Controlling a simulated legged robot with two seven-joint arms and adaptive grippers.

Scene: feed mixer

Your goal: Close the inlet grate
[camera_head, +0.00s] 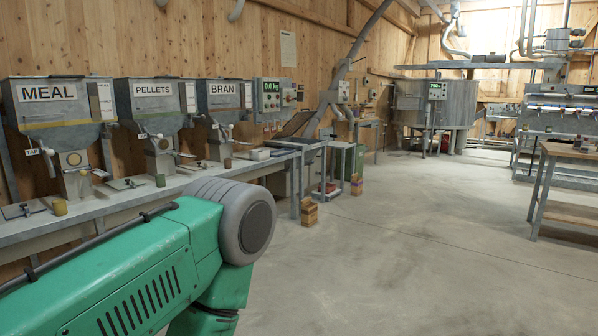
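A dark tilted panel (298,123) stands raised at the right end of the long bench, beside a slanted grey pipe. It may be the inlet grate, but it is too small and far away to tell. The metal surface (299,143) just below it looks like the top of an inlet stand. A green link of my own arm with a grey round joint fills the lower left. Neither of my grippers is in view.
Meal (56,103), pellets (153,102) and bran (223,97) hoppers line the left wall above a long grey bench (110,207). A large round metal tank (455,103) is at the back. A workbench (570,151) stands right. The middle floor is clear.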

